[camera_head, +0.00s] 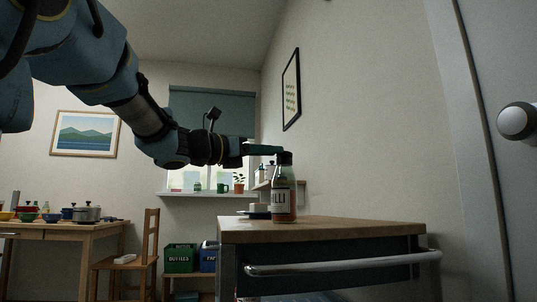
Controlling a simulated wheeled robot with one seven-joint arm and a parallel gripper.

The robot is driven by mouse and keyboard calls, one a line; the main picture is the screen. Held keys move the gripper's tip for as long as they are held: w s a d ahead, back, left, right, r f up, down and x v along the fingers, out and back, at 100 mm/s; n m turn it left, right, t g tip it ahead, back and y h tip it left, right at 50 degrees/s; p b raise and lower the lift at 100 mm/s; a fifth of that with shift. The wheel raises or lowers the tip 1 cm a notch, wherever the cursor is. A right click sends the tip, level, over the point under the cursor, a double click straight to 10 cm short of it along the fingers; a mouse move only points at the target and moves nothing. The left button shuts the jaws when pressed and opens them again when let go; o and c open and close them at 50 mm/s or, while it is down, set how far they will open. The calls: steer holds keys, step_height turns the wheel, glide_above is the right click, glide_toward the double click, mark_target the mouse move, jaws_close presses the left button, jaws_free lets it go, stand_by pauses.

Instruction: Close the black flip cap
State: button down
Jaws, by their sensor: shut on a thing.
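A bottle with a white label (280,198) and reddish contents stands upright on the wooden top of the cart. The black flip cap (287,159) is at its top. My gripper (279,150) reaches in from the left, with its greenish fingers level with the top of the cap. The fingers are shut on the cap. The fingertips partly cover the cap, so I cannot tell how far its lid stands open.
The cart top (330,228) is clear to the right of the bottle. A metal handle (345,264) runs along its front. Behind are a windowsill (205,194) with a potted plant, a wooden chair (150,240) and a table with pots at left. A wall rises close behind at right.

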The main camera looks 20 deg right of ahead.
steer(key=c, duration=0.7)
jaws_free()
steer(key=shift+a, duration=0.1)
steer(key=p+v, duration=0.2)
steer(key=v, duration=0.8)
steer(key=shift+s+a, duration=0.1)
steer(key=shift+a, duration=0.2)
